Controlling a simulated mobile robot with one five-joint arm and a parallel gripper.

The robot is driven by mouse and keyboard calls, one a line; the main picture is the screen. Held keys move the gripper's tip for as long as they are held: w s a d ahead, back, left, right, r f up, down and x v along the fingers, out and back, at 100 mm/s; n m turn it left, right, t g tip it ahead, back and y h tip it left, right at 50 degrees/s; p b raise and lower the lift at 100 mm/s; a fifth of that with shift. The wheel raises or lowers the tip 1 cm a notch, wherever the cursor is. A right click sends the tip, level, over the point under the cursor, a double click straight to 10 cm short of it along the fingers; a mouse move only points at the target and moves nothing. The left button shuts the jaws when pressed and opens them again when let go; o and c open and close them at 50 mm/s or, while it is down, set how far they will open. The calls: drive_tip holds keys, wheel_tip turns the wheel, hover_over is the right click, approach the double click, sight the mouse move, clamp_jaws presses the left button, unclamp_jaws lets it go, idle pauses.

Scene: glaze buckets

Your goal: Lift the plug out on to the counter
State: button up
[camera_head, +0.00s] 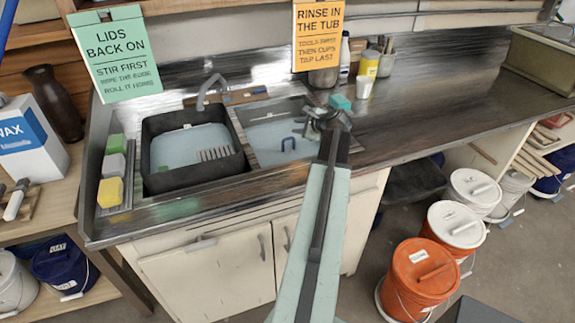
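The right sink basin (262,112) holds cloudy pale water. A small dark blue looped thing (289,144) stands up from the water near the basin's front; it may be the plug's handle, and anything below it is hidden by the water. My gripper (322,112) is above the right edge of that basin, to the right of and apart from the blue loop. It is small and cluttered in this view, so I cannot tell whether its fingers are open or shut. The steel counter (430,100) runs off to the right of the basins.
A black tub (163,184) sits in the left basin under the tap (208,88). A teal block (340,103) is just behind my gripper. A yellow container (368,64) and a white cup (364,87) stand at the back. The counter to the right is mostly clear.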

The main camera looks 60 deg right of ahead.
drive_tip(key=b, duration=0.4)
approach(288, 139)
drive_tip(key=w+d+f, duration=0.1)
drive_tip(key=f, duration=0.1)
drive_tip(key=w+d+f, duration=0.1)
drive_tip(key=w+d, duration=0.1)
drive_tip(key=shift+w+d+f, duration=0.15)
drive_tip(key=shift+d+f, duration=0.05)
drive_tip(key=shift+f, duration=0.2)
drive_tip(key=shift+b+x, duration=2.25)
drive_tip(key=shift+x, duration=1.7)
drive_tip(key=shift+r, duration=0.15)
clamp_jaws()
